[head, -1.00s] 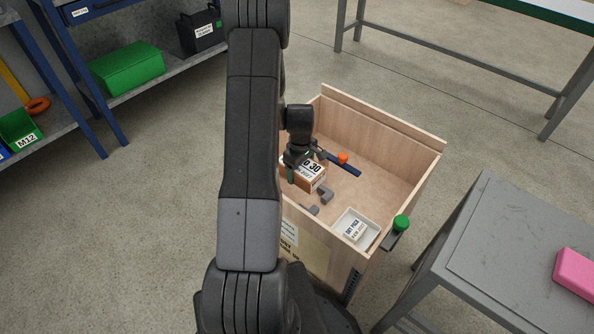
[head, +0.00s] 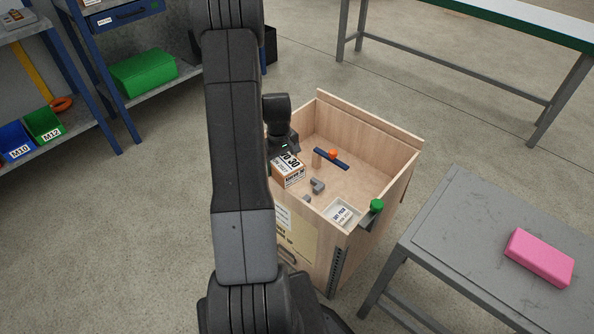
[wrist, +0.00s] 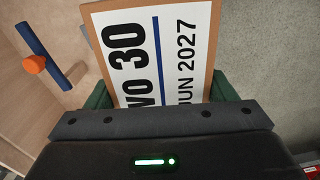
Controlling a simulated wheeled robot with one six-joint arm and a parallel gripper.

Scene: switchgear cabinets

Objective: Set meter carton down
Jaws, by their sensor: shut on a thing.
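The meter carton (head: 288,170) is a brown box with a white label and large black print, partly reading "30". In the head view it is at the left wall of the wooden crate (head: 385,145), seemingly raised near the rim. My gripper (head: 273,168) is shut on it, with the fingers mostly hidden behind the carton and arm. In the wrist view the carton (wrist: 165,50) sits between the green finger pads of my gripper (wrist: 160,97). Crate wood shows on its left and concrete floor on its right. Its underside is hidden.
The crate holds a blue bar with an orange knob (head: 332,155), grey pieces (head: 317,186) and a white tray (head: 342,212). A green knob (head: 376,206) sits at its edge. A grey table (head: 460,250) with a pink block (head: 540,257) stands right. Shelves stand left.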

